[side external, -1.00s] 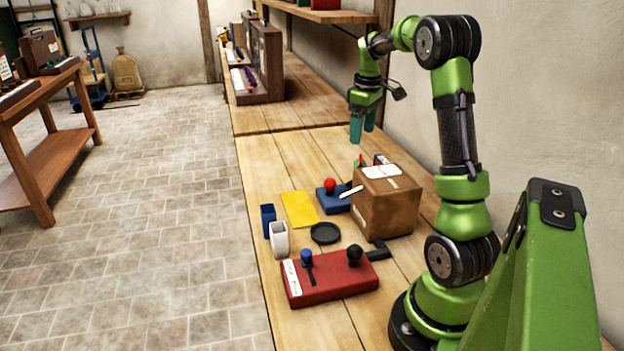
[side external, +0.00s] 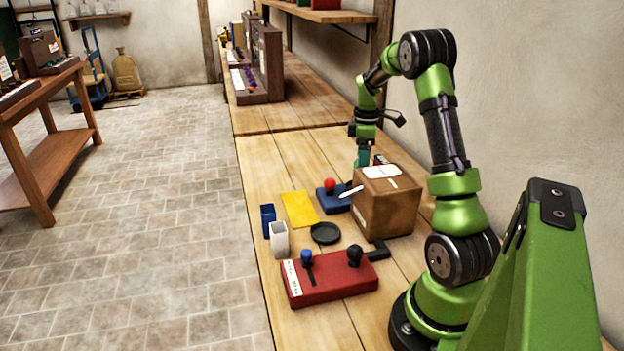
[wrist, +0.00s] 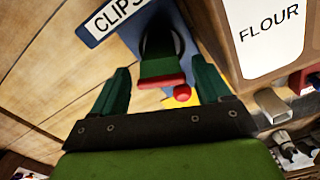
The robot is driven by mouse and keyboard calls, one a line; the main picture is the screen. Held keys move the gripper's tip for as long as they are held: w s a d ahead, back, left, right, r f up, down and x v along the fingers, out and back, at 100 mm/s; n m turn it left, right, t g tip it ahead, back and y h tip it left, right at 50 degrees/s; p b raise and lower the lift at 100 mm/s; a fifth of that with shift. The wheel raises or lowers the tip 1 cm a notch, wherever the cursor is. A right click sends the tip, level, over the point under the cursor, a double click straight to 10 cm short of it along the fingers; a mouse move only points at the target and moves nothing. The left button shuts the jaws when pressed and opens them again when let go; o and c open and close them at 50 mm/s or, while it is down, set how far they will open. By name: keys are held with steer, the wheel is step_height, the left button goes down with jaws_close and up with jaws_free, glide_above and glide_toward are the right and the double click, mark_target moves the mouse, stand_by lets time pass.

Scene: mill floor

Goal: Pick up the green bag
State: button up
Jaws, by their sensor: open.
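The green bag (wrist: 161,68) shows in the wrist view as a small green shape with a red strip along its near edge and a dark surround at its top. It lies between the two teal fingers of my open gripper (wrist: 161,78); a gap shows on each side, and I cannot tell whether either finger touches it. In the side view my gripper (side external: 364,158) points down just behind the cardboard box. The bag is hidden there by the fingers and box.
The cardboard box (side external: 386,207), labelled FLOUR in the wrist view, stands close to my gripper. A blue base (side external: 333,198) with a red knob (side external: 330,184) is beside it. A yellow sheet (side external: 299,209), black dish (side external: 325,233) and red control box (side external: 330,281) lie nearer.

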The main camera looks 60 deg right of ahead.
steer(key=shift+w+a+f, duration=0.1)
steer(key=shift+w+f, duration=0.05)
steer(key=shift+f, duration=1.3)
steer(key=shift+w+a+f, duration=0.1)
steer(key=shift+f, duration=1.35)
